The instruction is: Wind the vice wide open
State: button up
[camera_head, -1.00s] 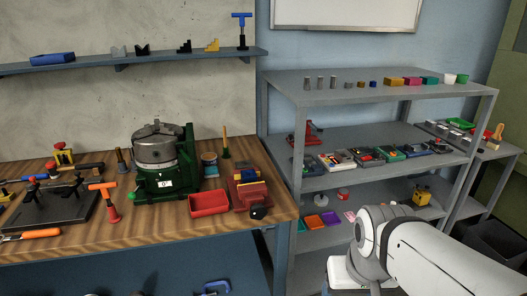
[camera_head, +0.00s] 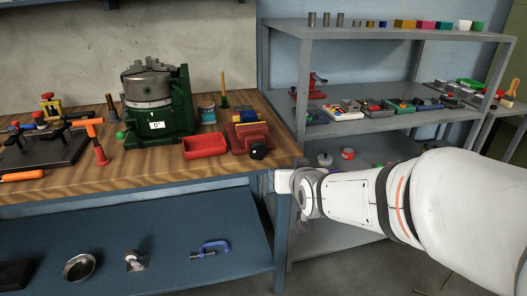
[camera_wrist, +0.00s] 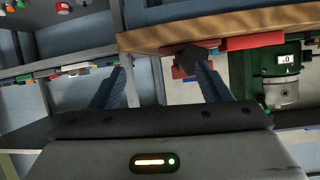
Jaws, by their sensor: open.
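The vice (camera_head: 240,138) is small and red, with a blue and yellow piece at its jaws. It sits near the right front corner of the wooden bench, and its dark handle knob (camera_head: 259,151) faces the front. In the wrist view, which is upside down, the knob (camera_wrist: 195,52) shows by the tip of the right finger, with red parts of the vice (camera_wrist: 180,72) partly hidden behind. My gripper (camera_wrist: 157,62) is open and empty, apart from the knob. In the head view my arm's end is near the bench corner and the fingers are not visible.
A red tray (camera_head: 205,146) stands left of the vice, beside a green rotary table (camera_head: 184,100). A grey shelf rack (camera_head: 350,128) with many small parts stands to the right. The bench's front edge (camera_head: 200,184) lies close to my arm, above a blue lower shelf (camera_head: 160,235).

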aim_at(259, 155)
jog(key=w+a+t+b, duration=0.1)
jog(key=w+a+b, duration=0.1)
jog(key=w, duration=0.2)
jog(key=w+a+f+t+y+b, duration=0.1)
jog(key=w+a+t, duration=0.1)
jog(key=w+a, duration=0.1)
jog(key=w+a+f+t+y+b, duration=0.1)
jog(key=w+a+b, duration=0.1)
jog(key=w, duration=0.3)
jog(key=shift+a+t+b, duration=0.35)
jog(key=shift+a+t, duration=0.05)
jog(key=shift+a, duration=0.25)
jog(key=c, duration=1)
jog(key=shift+o, duration=0.2)
jog(key=shift+n, duration=0.4)
